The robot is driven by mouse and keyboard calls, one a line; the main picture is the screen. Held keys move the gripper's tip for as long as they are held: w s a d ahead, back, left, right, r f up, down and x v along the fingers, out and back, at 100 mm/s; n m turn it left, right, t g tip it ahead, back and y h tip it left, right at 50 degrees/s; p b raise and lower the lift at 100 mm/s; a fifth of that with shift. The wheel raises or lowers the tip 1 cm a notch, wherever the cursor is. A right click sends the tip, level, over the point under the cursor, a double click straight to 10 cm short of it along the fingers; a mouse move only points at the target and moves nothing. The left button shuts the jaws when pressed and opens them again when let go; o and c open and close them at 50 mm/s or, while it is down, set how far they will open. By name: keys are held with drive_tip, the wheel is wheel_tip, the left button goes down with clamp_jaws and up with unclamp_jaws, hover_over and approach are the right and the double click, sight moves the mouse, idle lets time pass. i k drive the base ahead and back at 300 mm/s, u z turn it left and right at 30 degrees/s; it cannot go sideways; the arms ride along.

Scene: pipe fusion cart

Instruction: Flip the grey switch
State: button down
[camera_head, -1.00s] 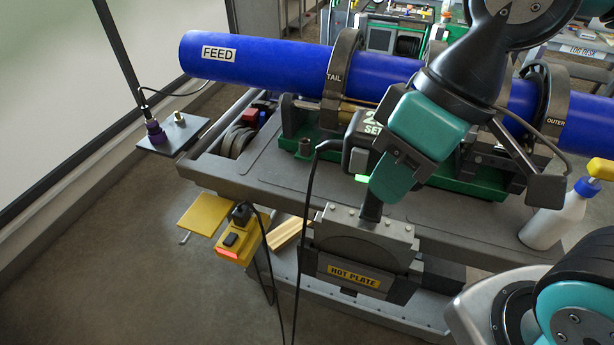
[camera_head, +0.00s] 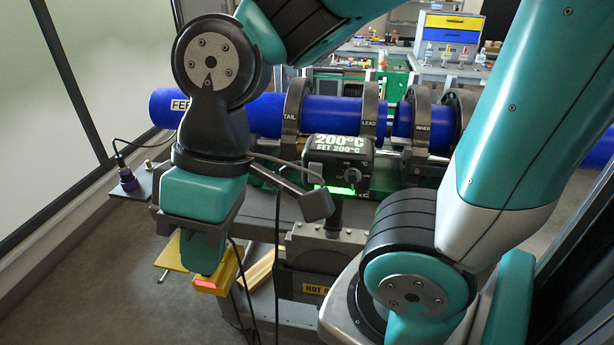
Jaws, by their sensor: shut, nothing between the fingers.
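The control box (camera_head: 340,160) of the hot plate reads "200°C SET 200°C" in the middle of the view. A small grey switch (camera_head: 315,169) shows on the left of its front face, left of the dark knob (camera_head: 352,175). A green light (camera_head: 335,190) glows below. My gripper (camera_head: 204,268) hangs at the left, pointing down, shut and empty. It overlaps the yellow power block (camera_head: 229,273), whose red light (camera_head: 204,284) shows beneath the fingers. The gripper hides the top of that block; whether they touch, I cannot tell.
The hot plate (camera_head: 312,278) hangs on the cart front below the control box. A blue pipe (camera_head: 255,115) lies in clamps behind. A black cable (camera_head: 277,250) hangs between gripper and hot plate. A purple connector (camera_head: 128,180) stands on a side plate at left.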

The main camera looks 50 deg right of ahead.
sight(316, 167)
drive_tip(key=k, duration=0.95)
drive_tip(key=z, duration=1.2)
drive_tip(key=i, duration=0.5)
drive_tip(key=z, duration=0.05)
